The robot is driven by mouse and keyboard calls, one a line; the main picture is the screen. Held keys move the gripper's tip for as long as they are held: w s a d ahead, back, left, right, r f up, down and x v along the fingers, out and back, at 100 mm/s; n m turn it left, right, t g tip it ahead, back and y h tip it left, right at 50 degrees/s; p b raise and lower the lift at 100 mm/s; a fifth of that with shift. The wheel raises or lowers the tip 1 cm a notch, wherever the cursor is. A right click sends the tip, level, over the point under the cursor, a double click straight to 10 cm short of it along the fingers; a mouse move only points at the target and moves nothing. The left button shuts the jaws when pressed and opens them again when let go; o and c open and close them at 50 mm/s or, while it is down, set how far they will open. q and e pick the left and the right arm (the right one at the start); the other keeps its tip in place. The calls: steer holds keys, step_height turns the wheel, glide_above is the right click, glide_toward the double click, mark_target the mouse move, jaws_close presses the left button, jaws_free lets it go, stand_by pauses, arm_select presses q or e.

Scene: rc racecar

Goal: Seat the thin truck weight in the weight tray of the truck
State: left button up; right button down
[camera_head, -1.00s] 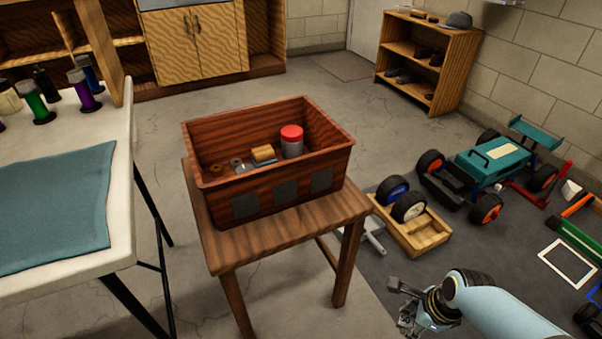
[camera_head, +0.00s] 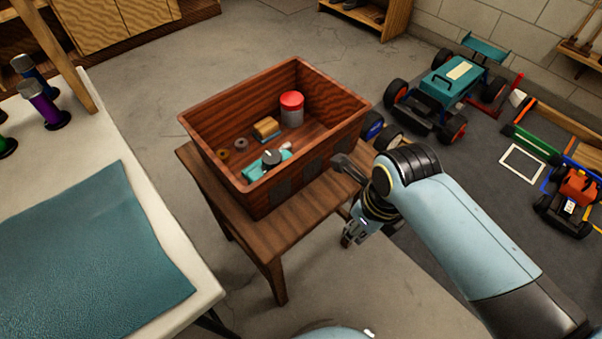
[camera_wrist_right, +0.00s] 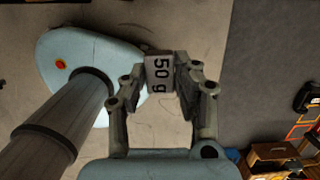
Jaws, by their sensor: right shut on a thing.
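My right gripper (camera_head: 352,234) hangs low beside the wooden stool, to the right of its front. In the right wrist view its fingers are shut on a small grey block marked "50 g" (camera_wrist_right: 159,72), apparently the truck weight. The block is held above the floor, touching nothing else that I can see. A teal truck (camera_head: 448,82) with black tyres stands on the dark mat at the back right. An orange truck (camera_head: 578,188) stands at the right edge. I cannot make out a weight tray on either. My left gripper is not in view.
A wooden box (camera_head: 228,172) holding a red-capped jar (camera_head: 291,108), a teal item and small parts sits on the stool (camera_head: 262,240). A white table (camera_head: 125,158) with a teal cloth is at left. A white frame (camera_head: 522,164) lies on the mat.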

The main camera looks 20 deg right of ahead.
steer(key=b, duration=0.1)
glide_toward(310, 199)
steer(key=s+d+f, duration=0.1)
steer(key=s+f, duration=0.2)
steer(key=s, duration=0.1)
steer(key=w, duration=0.2)
steer(key=w+a+b, duration=0.1)
steer(key=w, duration=0.1)
steer(key=shift+w+a+f, duration=0.1)
steer(key=shift+w, duration=0.2)
step_height(310, 199, down, 3)
steer(key=shift+w+a+f+b, duration=0.1)
steer(key=shift+w+f+b, duration=0.1)
steer(key=shift+b, duration=0.5)
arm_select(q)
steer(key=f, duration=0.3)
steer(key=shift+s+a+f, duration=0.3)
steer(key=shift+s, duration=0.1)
arm_select(e)
steer(key=c, duration=1.5)
jaws_free()
steer(key=shift+f, duration=0.15)
steer(key=o, duration=0.5)
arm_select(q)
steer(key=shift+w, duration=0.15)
